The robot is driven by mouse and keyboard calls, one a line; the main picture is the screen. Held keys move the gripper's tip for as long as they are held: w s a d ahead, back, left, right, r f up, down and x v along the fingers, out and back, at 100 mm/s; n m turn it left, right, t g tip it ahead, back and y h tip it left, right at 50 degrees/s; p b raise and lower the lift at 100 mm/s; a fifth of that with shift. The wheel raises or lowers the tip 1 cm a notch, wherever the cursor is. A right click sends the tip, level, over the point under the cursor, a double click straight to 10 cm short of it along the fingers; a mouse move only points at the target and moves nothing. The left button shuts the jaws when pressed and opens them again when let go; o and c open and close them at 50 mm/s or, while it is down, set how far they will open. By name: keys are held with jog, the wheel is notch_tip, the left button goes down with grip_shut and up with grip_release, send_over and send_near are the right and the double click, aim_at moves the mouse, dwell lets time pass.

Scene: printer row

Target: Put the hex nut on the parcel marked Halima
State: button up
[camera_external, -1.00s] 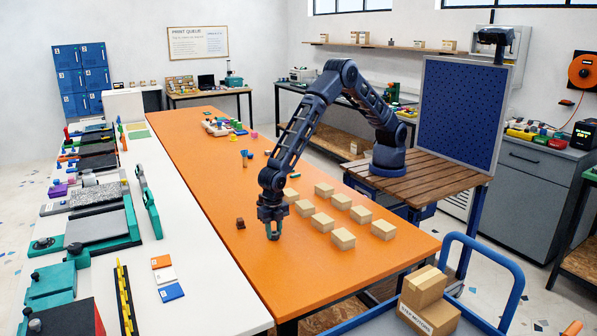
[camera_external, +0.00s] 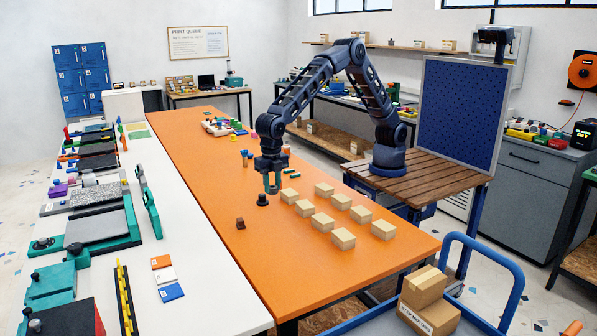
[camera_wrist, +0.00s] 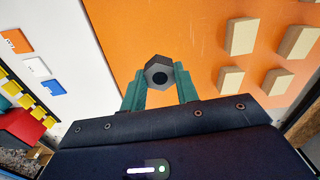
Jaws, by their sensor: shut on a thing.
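My gripper (camera_external: 272,186) is above the orange table, left of the parcels. In the wrist view my gripper (camera_wrist: 159,80) has its two teal fingers shut on a grey hex nut (camera_wrist: 158,66) with a dark round hole. No name can be read on any parcel, so I cannot tell which is Halima's.
Blue pieces (camera_external: 247,158) and small coloured items lie farther back. A white bench (camera_external: 200,255) with machines runs along the left.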

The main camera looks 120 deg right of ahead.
jog(key=shift+a+r, duration=0.1)
jog(key=shift+r, duration=0.45)
jog(key=a+r, duration=0.3)
jog(key=a, duration=1.3)
notch_tip(320, 180, up, 9)
jog(key=m, duration=0.1)
send_over(433, 272)
notch_tip(433, 272, down, 19)
jog(key=shift+f, duration=0.2)
jog(key=o, duration=0.9)
jog(key=shift+f, duration=0.1)
jog(key=shift+o, duration=0.2)
